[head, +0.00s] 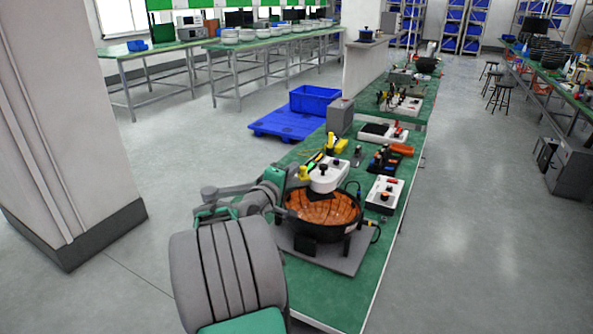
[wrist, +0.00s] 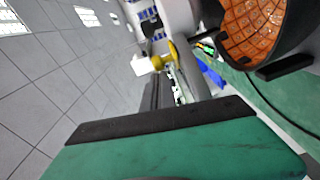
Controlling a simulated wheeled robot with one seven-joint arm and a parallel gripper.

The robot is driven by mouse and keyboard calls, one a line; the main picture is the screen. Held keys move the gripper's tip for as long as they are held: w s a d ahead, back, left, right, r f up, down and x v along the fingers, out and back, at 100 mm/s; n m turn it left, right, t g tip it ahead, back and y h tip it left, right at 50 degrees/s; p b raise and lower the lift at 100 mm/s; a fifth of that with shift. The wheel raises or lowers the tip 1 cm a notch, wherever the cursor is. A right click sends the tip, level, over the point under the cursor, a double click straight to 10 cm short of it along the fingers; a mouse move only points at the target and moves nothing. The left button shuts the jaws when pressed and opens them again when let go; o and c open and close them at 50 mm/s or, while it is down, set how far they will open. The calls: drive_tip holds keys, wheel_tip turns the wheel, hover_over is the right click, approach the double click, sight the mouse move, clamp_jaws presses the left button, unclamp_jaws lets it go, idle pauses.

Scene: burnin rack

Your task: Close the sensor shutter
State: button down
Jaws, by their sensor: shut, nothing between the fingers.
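A white housing (head: 328,175) with dark and yellow parts stands over the back of a black bowl (head: 322,222) filled with orange pieces. The housing (wrist: 181,17) also shows at the top of the wrist view, with yellow parts (wrist: 174,50) below it. I cannot tell which part is the sensor shutter or whether it is open. My gripper (head: 284,211) is shut and empty at the left side of the bowl. Its small tips are hard to make out, and I cannot tell whether they touch anything. The bowl (wrist: 262,35) is at upper right in the wrist view.
The bowl stands on a grey plate (head: 345,262) on a long green bench (head: 362,290). A white control box (head: 384,193) and a black-and-orange tool (head: 390,157) are to its right. A cable runs beside the bowl. A blue crate (head: 314,99) and open floor lie beyond the bench.

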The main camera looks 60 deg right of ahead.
drive_tip(key=shift+s+f, duration=0.1)
drive_tip(key=shift+s, duration=0.15)
